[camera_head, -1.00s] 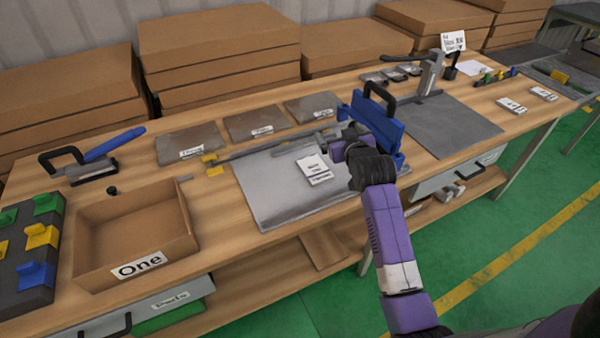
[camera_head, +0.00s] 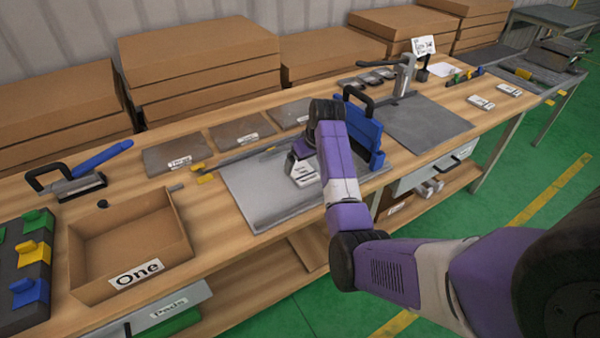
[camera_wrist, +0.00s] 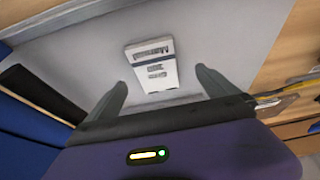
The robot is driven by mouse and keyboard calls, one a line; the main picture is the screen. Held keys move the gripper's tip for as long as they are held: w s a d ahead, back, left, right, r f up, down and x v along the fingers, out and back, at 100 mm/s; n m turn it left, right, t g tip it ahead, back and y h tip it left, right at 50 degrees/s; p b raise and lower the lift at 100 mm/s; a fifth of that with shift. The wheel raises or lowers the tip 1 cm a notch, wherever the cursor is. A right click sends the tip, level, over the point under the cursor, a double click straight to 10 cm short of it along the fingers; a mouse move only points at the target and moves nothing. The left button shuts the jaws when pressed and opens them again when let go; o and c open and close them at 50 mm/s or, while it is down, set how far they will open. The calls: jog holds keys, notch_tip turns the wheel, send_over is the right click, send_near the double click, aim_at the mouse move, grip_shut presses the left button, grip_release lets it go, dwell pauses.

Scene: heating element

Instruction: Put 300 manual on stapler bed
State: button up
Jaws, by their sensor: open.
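A small white manual with dark print lies flat on a grey metal plate (camera_head: 262,208) on the workbench. In the wrist view the manual (camera_wrist: 150,68) is just beyond my fingertips, roughly centred between them; its print is upside down and hard to read. My gripper (camera_wrist: 163,90) is open and empty, its two fingers apart and clear of the manual. In the head view my wrist hides part of the manual (camera_head: 304,174). A grey upright lever device (camera_head: 404,76), perhaps the stapler, stands at the back right behind a dark grey flat plate (camera_head: 440,124).
A blue device with a black handle (camera_head: 376,145) stands right of my gripper, close to my arm. An open carton labelled One (camera_head: 178,225) is at left. More white booklets (camera_head: 481,102) lie at the right edge. Flat labelled packs (camera_head: 234,136) lie behind the plate.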

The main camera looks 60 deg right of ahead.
aim_at(302, 170)
jog(key=shift+d+p+x, duration=0.2)
jog(key=shift+d+x, duration=0.05)
jog(key=shift+x, duration=1.15)
jog(key=shift+d+p+x, duration=0.15)
jog(key=shift+d+x, duration=0.1)
jog(key=shift+x, duration=1.15)
jog(key=shift+r, duration=0.1)
jog(key=shift+c, duration=0.5)
jog(key=c, duration=1.6)
